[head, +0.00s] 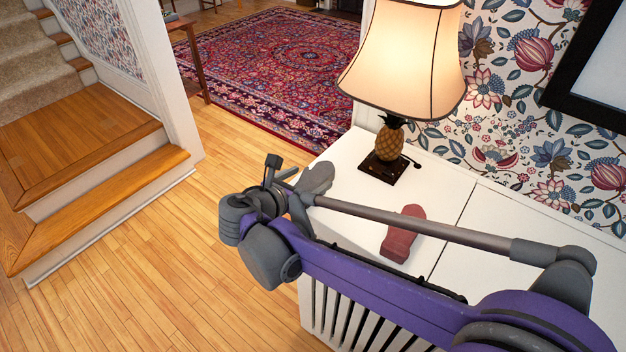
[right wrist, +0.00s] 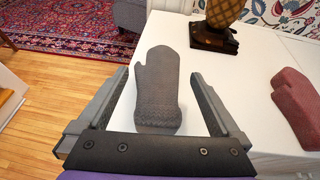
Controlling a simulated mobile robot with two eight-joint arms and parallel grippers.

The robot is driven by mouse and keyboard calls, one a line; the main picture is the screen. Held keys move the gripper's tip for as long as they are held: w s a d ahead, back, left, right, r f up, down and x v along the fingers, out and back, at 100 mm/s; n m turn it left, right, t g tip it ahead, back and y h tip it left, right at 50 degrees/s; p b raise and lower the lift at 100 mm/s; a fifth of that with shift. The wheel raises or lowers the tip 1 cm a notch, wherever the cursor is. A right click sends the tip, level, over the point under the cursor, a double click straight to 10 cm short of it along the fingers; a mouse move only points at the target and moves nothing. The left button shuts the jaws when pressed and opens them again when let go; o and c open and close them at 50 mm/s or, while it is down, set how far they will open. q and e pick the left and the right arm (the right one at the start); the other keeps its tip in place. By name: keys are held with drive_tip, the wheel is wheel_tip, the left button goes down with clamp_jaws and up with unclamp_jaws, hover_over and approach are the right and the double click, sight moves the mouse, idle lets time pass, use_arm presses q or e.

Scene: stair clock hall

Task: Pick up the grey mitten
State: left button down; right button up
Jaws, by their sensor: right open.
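The grey mitten (right wrist: 157,90) lies on the white cabinet top (right wrist: 225,85), near its left end. In the head view the mitten (head: 317,178) shows partly, behind my right arm. My right gripper (right wrist: 158,95) is open and empty, with the mitten showing between its two fingers in the right wrist view. I cannot tell how high the fingers are above the top. In the head view the right gripper (head: 283,180) is beside the mitten, its fingers mostly hidden by the wrist. My left gripper is not in view.
A red mitten (head: 402,233) lies on the cabinet to the right, and it also shows in the right wrist view (right wrist: 296,108). A lit lamp with a pineapple base (head: 390,140) stands behind. Wooden steps (head: 105,200) are at left, with open floor between.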

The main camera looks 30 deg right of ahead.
sight(314, 176)
drive_tip(key=x, duration=0.4)
drive_tip(key=shift+w+d+f, duration=0.15)
drive_tip(key=shift+w+f, duration=0.15)
drive_tip(key=shift+f, duration=0.05)
drive_tip(key=c, duration=1.2)
